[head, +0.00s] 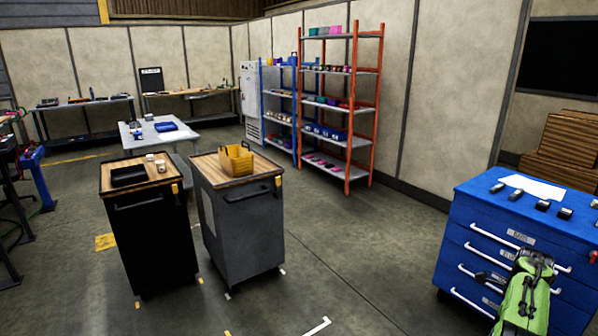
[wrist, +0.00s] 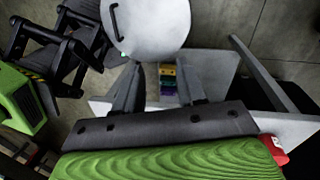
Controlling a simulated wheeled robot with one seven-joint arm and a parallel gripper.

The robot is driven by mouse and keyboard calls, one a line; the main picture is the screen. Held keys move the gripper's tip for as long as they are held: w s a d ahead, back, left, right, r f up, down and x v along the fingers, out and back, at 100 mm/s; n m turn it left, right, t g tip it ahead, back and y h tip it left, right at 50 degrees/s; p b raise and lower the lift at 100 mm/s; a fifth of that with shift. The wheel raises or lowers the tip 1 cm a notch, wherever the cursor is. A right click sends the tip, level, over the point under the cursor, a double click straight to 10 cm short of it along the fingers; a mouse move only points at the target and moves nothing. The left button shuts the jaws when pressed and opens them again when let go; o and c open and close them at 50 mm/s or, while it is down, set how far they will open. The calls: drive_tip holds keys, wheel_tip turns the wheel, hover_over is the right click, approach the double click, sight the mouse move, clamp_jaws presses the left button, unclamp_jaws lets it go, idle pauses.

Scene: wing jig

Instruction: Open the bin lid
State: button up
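A rounded pale grey lid-like thing (wrist: 155,28) with a dark bar handle (wrist: 114,22) on its left side shows at the top of the wrist view; it may be the bin lid. It is cut off by the frame's top edge, and the bin's body cannot be made out. My gripper (wrist: 160,72) points toward it, with its two dark fingers apart and nothing held between them. Whether a finger touches the lid cannot be told. In the head view my green arm is at the lower right, in front of the blue drawer cabinet, and no such lid is clear there.
Small yellow, green and purple blocks (wrist: 167,80) show beyond the fingers, beside a pale panel (wrist: 215,75). A blue drawer cabinet (head: 485,215) stands at right. Two carts, a dark one (head: 150,235) and a grey one (head: 245,225), stand left of centre. Open floor lies between.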

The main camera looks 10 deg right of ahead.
drive_tip(key=w+a+r+n+h, duration=0.1)
drive_tip(key=w+a+r+n, duration=0.2)
drive_tip(key=a+r, duration=0.25)
drive_tip(key=w+a+r+n, duration=0.3)
drive_tip(key=a+r+n, duration=0.15)
drive_tip(key=r, duration=0.25)
drive_tip(key=s+a+r+n+t+h, duration=0.25)
drive_tip(key=a+r+n, duration=0.6)
drive_tip(key=a, duration=0.65)
drive_tip(key=s+a+r+n+t+y, duration=0.1)
drive_tip(key=s+a+r+n+t, duration=0.15)
drive_tip(key=s+a+n, duration=0.7)
drive_tip(key=s+a+f+n+t, duration=0.1)
drive_tip(key=s+a+f+n, duration=0.3)
drive_tip(key=s+a, duration=0.4)
drive_tip(key=s+y, duration=0.1)
drive_tip(key=s, duration=0.2)
drive_tip(key=shift+s+f, duration=0.25)
drive_tip(key=shift+s, duration=0.05)
drive_tip(key=shift+a, duration=0.1)
